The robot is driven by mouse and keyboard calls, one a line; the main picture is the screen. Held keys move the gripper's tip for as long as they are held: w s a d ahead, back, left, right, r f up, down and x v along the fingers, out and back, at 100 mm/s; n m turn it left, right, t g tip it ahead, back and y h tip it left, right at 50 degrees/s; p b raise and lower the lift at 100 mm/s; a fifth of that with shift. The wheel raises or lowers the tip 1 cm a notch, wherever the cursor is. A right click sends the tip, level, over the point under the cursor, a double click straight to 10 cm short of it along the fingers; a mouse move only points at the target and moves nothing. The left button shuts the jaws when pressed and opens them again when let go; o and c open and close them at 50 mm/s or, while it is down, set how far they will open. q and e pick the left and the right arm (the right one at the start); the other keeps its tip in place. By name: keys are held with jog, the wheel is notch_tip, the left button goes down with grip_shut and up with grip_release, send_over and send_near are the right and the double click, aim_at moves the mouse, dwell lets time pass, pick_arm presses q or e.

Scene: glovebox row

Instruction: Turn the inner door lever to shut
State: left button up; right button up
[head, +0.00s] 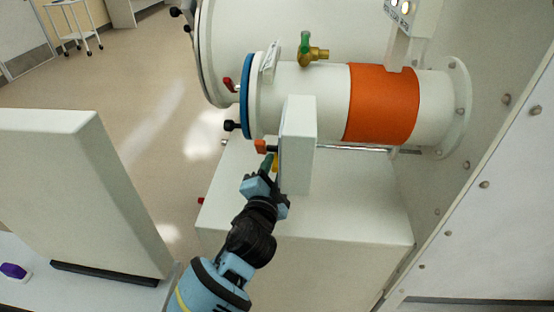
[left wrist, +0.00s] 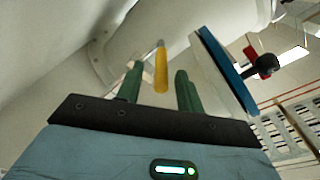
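A yellow lever (left wrist: 161,72) with a grey tip shows between the two green fingers of my left gripper (left wrist: 158,80) in the left wrist view. The fingers stand apart, with a gap on each side of the lever. In the head view the left gripper (head: 268,168) is beside the white upright panel (head: 298,145), and only a bit of the yellow lever (head: 275,163) shows there. An orange piece (head: 260,146) with a dark end sticks out just above the fingertips. I cannot tell whether the gripper touches the lever. My right gripper is out of view.
A white cylinder with an orange band (head: 382,104) and a blue-rimmed door (head: 246,98) lies behind the panel. A red handle (head: 228,85) and a green-handled brass valve (head: 312,50) stick out. A white box (head: 350,205) is below. Open floor (head: 150,110) is at left.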

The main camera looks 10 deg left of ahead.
pick_arm(q)
jog(key=shift+w+d, duration=0.2)
jog(key=shift+w, duration=1.7)
grip_shut()
